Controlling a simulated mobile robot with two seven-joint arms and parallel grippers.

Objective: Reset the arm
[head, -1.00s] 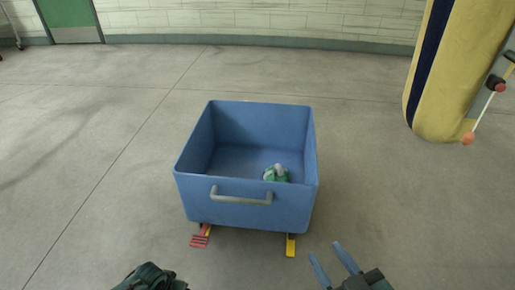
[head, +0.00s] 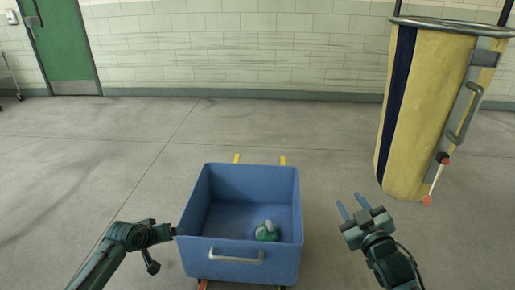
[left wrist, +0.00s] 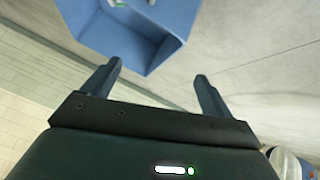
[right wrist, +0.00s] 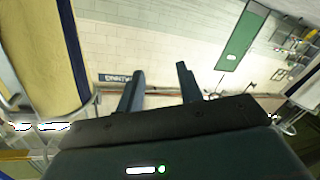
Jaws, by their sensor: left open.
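My right gripper (head: 351,204) is to the right of the blue bin, apart from it, pointing up and away. Its two fingers are spread and empty, as the right wrist view (right wrist: 160,71) also shows. My left gripper (head: 165,233) is at the bin's left side in the head view, small and seen edge-on. In the left wrist view (left wrist: 158,70) its fingers are spread with nothing between them. The blue bin (head: 238,247) stands on the floor with its grey handle facing me. A green and grey bundle (head: 266,232) lies inside it, at the right.
A tall yellow and navy striped container (head: 425,120) with a grey handle stands at the right. A red-tipped rod (head: 434,183) hangs beside it. A green door (head: 62,45) is in the pale wall at the back left. The floor (head: 110,170) left of the bin is clear.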

